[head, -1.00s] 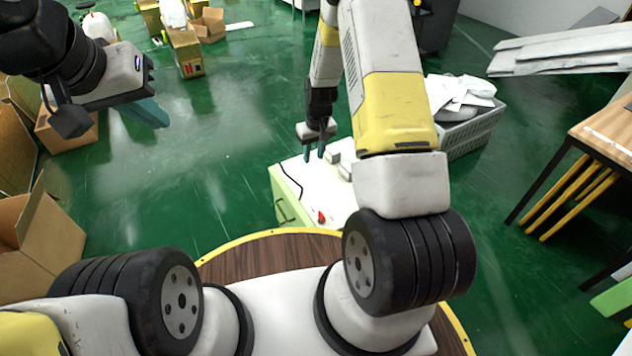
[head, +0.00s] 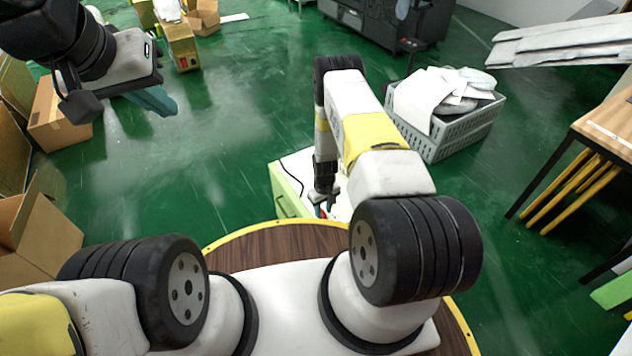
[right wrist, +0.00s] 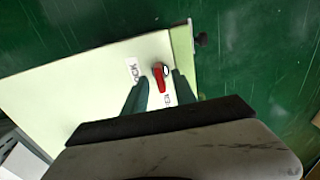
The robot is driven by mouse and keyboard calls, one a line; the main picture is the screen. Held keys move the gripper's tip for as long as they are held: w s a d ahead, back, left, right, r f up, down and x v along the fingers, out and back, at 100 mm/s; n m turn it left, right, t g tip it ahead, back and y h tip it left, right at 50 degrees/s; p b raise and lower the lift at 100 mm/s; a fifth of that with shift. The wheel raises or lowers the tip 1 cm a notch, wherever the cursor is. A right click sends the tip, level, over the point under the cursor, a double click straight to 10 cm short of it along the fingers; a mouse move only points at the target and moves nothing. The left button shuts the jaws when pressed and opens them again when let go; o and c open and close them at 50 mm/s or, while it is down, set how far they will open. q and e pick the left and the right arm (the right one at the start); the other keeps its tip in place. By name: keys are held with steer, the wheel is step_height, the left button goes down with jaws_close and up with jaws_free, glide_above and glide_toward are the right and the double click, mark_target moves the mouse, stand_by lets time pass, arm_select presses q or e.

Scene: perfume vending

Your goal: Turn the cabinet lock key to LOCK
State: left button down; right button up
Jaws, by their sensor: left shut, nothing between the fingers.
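The pale green and white cabinet (head: 287,190) stands low in front of me in the head view. Its light top panel (right wrist: 70,95) fills the left of the right wrist view. A red key (right wrist: 160,78) sits on that panel near its edge, with a pale round part beside it. A black-lettered label (right wrist: 133,70) is left of the key; another below it is partly hidden. My right gripper (right wrist: 161,80) is open, its teal fingers on either side of the key; I cannot tell whether they touch it. My left gripper (head: 155,101) is shut and empty, raised at the upper left.
A grey crate (head: 440,146) with white items stands behind the cabinet to the right. A wooden table (head: 606,128) is at the far right. Cardboard boxes (head: 45,230) line the left. The green floor between is mostly clear.

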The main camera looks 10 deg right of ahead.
steer(key=shift+f, duration=0.75)
jaws_close()
